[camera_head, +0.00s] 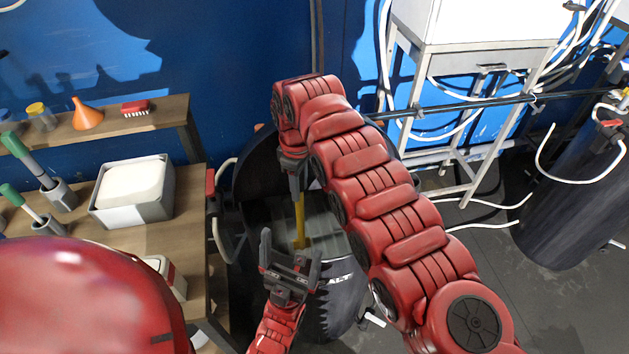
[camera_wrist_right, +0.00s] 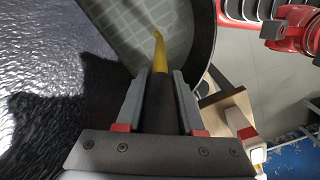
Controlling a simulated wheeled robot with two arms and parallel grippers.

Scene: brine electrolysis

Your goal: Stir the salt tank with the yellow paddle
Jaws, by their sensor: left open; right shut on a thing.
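The salt tank (camera_head: 345,296) is a black drum with white lettering, partly hidden by my arms; its open top shows a grey-green inside. The yellow paddle (camera_head: 299,221) stands nearly upright, reaching down into the tank's opening. My right gripper (camera_head: 297,192) is above the opening, shut on the paddle's dark handle. In the right wrist view, the handle lies between the fingers (camera_wrist_right: 160,100), with the paddle's yellow shaft (camera_wrist_right: 160,52) beyond; its lower end is hard to make out. My left gripper (camera_head: 290,262) is open and empty at the tank's near side.
A wooden bench (camera_head: 150,237) stands left of the tank, with a grey tub (camera_head: 155,207) holding a white block and green-handled tools (camera_head: 45,178). A shelf behind holds an orange funnel (camera_head: 87,114) and a red brush (camera_head: 136,107). A metal stand (camera_head: 465,165) and another black drum (camera_head: 562,215) are right.

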